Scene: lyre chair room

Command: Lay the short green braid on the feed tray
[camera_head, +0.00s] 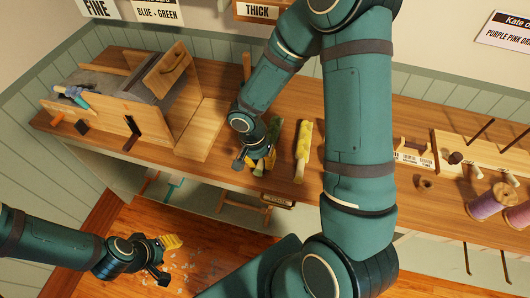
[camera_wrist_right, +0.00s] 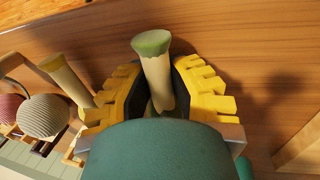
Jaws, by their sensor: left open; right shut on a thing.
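My right gripper (camera_head: 262,161) is over the wooden bench, shut on a short braid. In the right wrist view this braid (camera_wrist_right: 156,75) stands between the yellow finger pads, pale-sided with a green end. A pale wooden tray (camera_head: 205,130), which looks like the feed tray, lies to the left of the gripper, against the wooden machine. My left gripper (camera_head: 165,257) is open and empty, low over the floor at the lower left.
The wooden machine (camera_head: 165,75) has an upright side panel next to the tray. Thread spools (camera_head: 487,202) and a peg rack stand at the right. The bench's front edge runs close below the gripper.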

